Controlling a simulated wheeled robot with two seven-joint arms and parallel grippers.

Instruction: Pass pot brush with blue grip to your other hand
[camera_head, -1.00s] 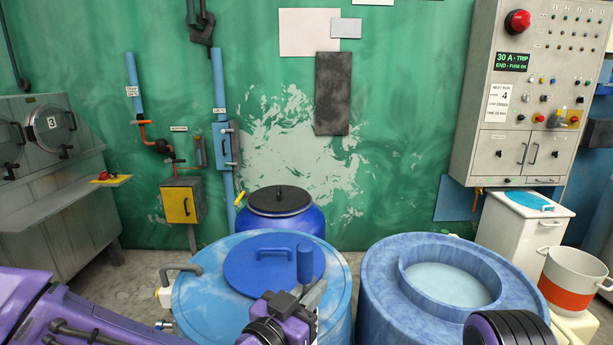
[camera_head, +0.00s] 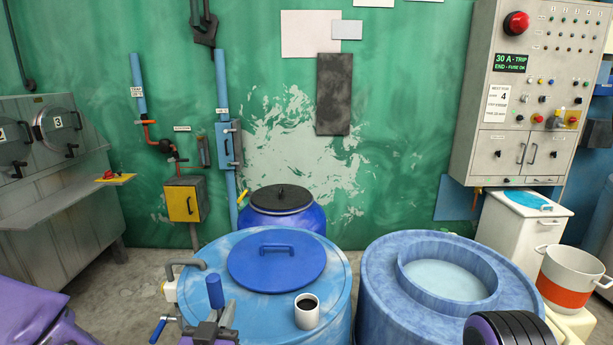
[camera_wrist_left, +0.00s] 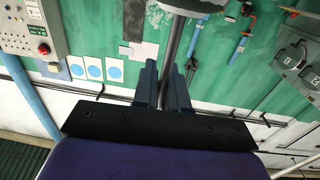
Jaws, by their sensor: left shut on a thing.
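The pot brush with the blue grip (camera_head: 215,290) is held upright at the lower left of the head view, in front of the blue drum. My left gripper (camera_head: 212,328) is shut on it below the blue grip. In the left wrist view a dark rod (camera_wrist_left: 173,52), seemingly part of the brush, runs up from between the fingers of my left gripper (camera_wrist_left: 163,88). My right gripper is not in view; only a purple and black part of my right arm shows at the bottom right of the head view.
A white mug (camera_head: 307,311) with dark contents stands on the lidded blue drum (camera_head: 335,270). A second blue drum (camera_head: 385,290) with a round opening stands to the right. A white pot with an orange band (camera_head: 567,298) is at the far right. A tap (camera_head: 170,286) sticks out at left.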

